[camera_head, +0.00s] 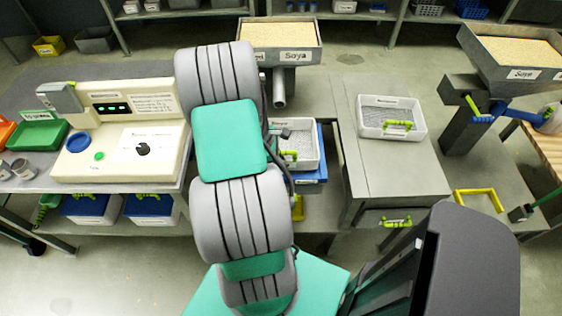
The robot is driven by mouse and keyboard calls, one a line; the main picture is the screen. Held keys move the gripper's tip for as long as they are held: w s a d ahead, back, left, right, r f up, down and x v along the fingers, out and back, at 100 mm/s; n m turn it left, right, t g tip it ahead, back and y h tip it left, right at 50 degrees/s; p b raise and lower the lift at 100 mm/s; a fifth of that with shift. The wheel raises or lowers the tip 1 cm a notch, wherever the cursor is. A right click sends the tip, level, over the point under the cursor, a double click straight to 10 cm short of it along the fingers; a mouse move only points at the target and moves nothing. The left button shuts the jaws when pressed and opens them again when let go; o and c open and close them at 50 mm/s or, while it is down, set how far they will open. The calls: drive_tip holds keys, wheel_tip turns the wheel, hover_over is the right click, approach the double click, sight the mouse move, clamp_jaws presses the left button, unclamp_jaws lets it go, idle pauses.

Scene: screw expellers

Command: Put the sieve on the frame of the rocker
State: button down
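A white rectangular tray with a grey mesh-like floor and a green handle, which looks like the sieve (365,120), lies on the grey table right of my arm. A similar white tray with a green handle (309,139) sits on a blue base (316,173), partly hidden behind my arm. I cannot tell for sure which part is the rocker; a yellow rectangular frame (478,192) shows low at the right. My arm rises through the middle of the view, and its end is hidden, so my gripper does not show.
A hopper of grain labelled Soya (292,57) stands behind my arm, another hopper (522,74) at the right. A control panel (125,160) with a green display stands on the left bench. The grey table (390,175) is bare in front of the tray.

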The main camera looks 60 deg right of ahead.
drive_tip(key=shift+f+b, duration=0.35)
drive_tip(key=shift+f, duration=0.5)
drive_tip(key=c, duration=1.4)
unclamp_jaws()
drive_tip(key=shift+r, duration=0.1)
drive_tip(key=shift+r, duration=0.3)
drive_tip(key=v, duration=1.2)
drive_tip(key=shift+r, duration=0.25)
drive_tip(key=w+a+r+m+t, duration=0.25)
drive_tip(key=w+a+r, duration=0.35)
drive_tip(key=a, duration=0.5)
drive_tip(key=w+a+r+m+t, duration=0.1)
drive_tip(key=w+a+r+t, duration=0.25)
drive_tip(key=w+a, duration=0.6)
drive_tip(key=s+a+r+y, duration=0.1)
drive_tip(key=s+a, duration=0.1)
drive_tip(key=a, duration=0.5)
drive_tip(key=s+a+r+m+t+y, duration=0.1)
drive_tip(key=s+a+r, duration=0.1)
drive_tip(key=a, duration=0.5)
drive_tip(key=shift+a+y, duration=0.3)
drive_tip(key=shift+a, duration=0.1)
